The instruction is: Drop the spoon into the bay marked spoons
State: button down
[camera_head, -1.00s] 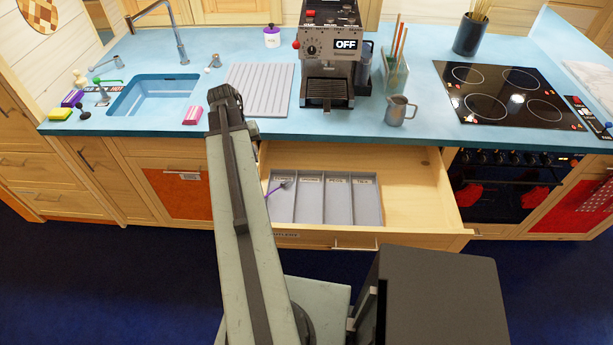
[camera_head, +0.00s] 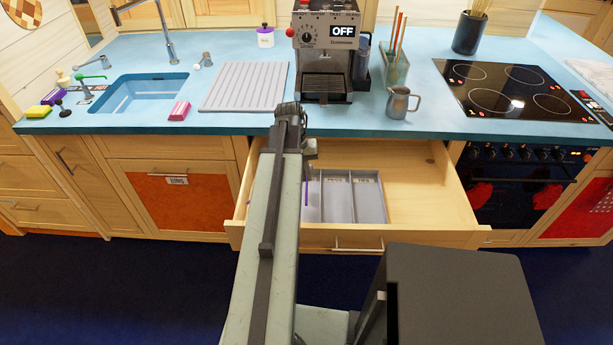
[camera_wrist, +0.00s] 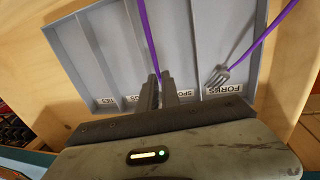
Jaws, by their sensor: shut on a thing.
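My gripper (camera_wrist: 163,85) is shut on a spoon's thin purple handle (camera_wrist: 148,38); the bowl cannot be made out. In the wrist view the gripper and handle are over the bay marked spoons (camera_wrist: 181,45) of the grey divided tray (camera_wrist: 75,55). In the head view the handle (camera_head: 306,190) hangs down from my gripper (camera_head: 309,152) above the tray (camera_head: 383,205), whose left part my arm hides. A fork (camera_wrist: 238,58) with a purple handle lies tilted across the bay marked forks, its handle over the tray's side wall.
The tray sits in an open wooden drawer (camera_head: 425,205), with bare drawer floor to its right. The blue counter (camera_head: 240,122) overhangs behind it. A coffee machine (camera_head: 325,55), a metal jug (camera_head: 401,103) and a ribbed drainer (camera_head: 245,87) stand on the counter.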

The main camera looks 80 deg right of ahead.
notch_tip(320, 180, down, 6)
jog(key=b, duration=0.5)
jog(key=shift+r, duration=0.2)
jog(key=shift+r, duration=0.1)
jog(key=c, duration=1.5)
grip_release()
notch_tip(320, 180, up, 8)
jog(key=w+p, duration=0.1)
jog(key=p, duration=0.7)
jog(key=shift+w, duration=0.3)
jog(key=shift+a+f, duration=0.1)
jog(key=shift+f, duration=0.1)
